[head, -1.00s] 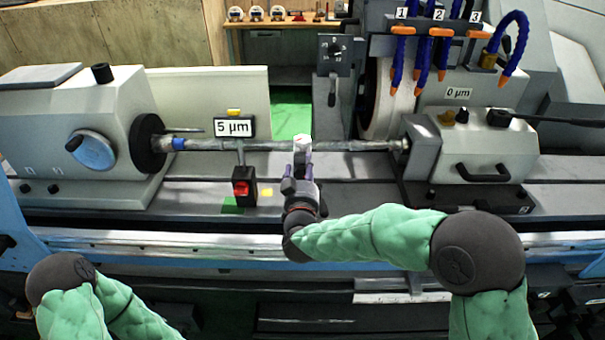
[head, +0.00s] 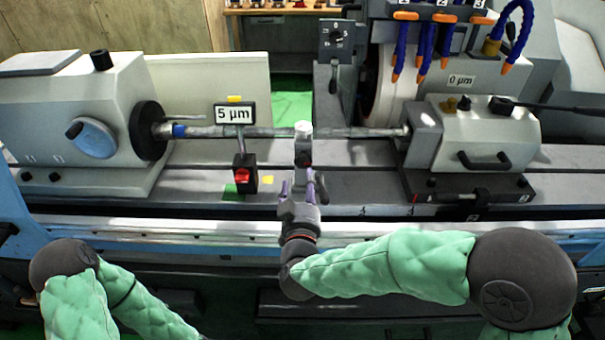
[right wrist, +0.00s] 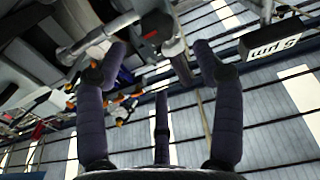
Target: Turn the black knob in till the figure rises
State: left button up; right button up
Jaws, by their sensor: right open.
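A small upright support (head: 303,130) with a pale top stands in the middle of the machine, at the long round shaft (head: 265,132). A dark knob (head: 303,160) sits on its front; in the right wrist view a black knob with a reddish spot (right wrist: 157,27) shows beyond the fingertips. My right gripper (head: 302,184) is open and empty, in front of the knob and apart from it. Its fingers also show in the right wrist view (right wrist: 160,50). One sign (head: 235,113) reads 5 µm; a label on the wheel housing (head: 461,81) reads 0 µm. My left gripper is out of view.
A small box with a red button (head: 243,178) stands left of the support. The tailstock (head: 485,145) is at right. Blue hoses (head: 425,55) hang above. The machine's front rail (head: 150,235) runs below.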

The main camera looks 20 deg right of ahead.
aim_at(303, 165)
jog(key=shift+v, duration=0.85)
jog(key=w+d+m+p, duration=0.1)
jog(key=w, duration=0.2)
jog(key=w+d+m+p, duration=0.1)
jog(key=w, duration=0.3)
jog(key=w+d+f+p, duration=0.1)
jog(key=w+p, duration=0.1)
jog(key=w, duration=0.1)
jog(key=shift+w+m, duration=0.25)
jog(key=shift+m, duration=0.15)
jog(key=c, duration=1.1)
